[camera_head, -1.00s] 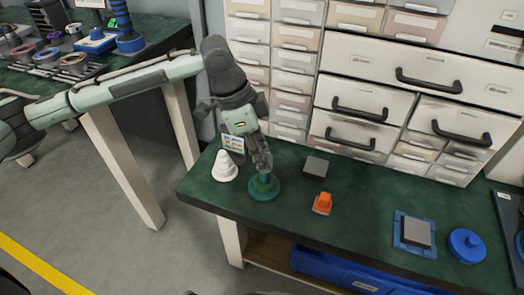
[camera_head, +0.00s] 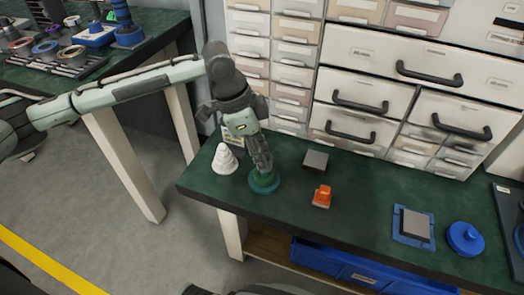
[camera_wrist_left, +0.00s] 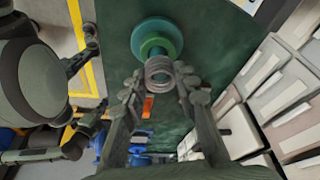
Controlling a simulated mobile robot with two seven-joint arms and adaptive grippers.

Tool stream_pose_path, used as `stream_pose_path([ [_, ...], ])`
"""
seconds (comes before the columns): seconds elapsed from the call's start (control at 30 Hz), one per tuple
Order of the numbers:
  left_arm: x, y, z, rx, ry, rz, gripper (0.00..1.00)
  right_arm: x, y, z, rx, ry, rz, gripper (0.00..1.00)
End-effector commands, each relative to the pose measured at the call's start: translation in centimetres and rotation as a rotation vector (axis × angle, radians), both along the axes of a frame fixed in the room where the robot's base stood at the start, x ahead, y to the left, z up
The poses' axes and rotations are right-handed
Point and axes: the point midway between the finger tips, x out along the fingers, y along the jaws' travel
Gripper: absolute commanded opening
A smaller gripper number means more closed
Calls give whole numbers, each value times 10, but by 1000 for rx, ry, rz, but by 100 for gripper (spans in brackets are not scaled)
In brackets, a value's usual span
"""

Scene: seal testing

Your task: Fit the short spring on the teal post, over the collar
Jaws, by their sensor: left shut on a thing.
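The teal post (camera_head: 264,186) stands on its round base near the bench's left front. The wrist view shows its teal base (camera_wrist_left: 170,28) and a lighter green collar (camera_wrist_left: 150,46). My left gripper (camera_head: 263,168) points down right over the post. In the wrist view my left gripper (camera_wrist_left: 160,80) is shut on the short grey spring (camera_wrist_left: 159,72), held between the fingertips. The spring overlaps the collar's edge in that view. I cannot tell whether it is around the post or just above it. The post's top is hidden by the spring and fingers.
A white stepped cone (camera_head: 224,160) stands close left of the post. A dark grey block (camera_head: 316,160) and an orange piece (camera_head: 322,196) are to the right. Further right are a blue tray (camera_head: 398,238) and a blue round lid (camera_head: 466,238). Drawers (camera_head: 385,60) rise behind the bench.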

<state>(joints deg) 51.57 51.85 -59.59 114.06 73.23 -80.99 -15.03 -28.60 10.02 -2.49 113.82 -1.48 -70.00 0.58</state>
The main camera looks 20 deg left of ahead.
Motion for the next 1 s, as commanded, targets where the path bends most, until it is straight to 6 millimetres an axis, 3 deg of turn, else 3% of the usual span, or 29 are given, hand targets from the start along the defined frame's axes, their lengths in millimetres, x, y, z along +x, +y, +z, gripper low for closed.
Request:
stream_pose_path([
  [0.53, 0, 0, -7, 0, -2, -1, 0, 0, 0, 0, 0, 1, 0, 0],
  [0.57, 0, 0, -7, 0, -2, -1, 30, 0, 0, 0, 0, 1, 0, 0],
  [0.7, 0, 0, -6, 0, -2, -1, 47, 0, 0, 0, 0, 1, 0, 0],
  [0.77, 0, 0, -6, 0, -1, -1, 53, 0, 0, 0, 0, 2, 0, 0],
  [1.0, 0, 0, -6, 0, 0, 0, 53, -1, 0, 0, -2, 2, 1, 0],
])
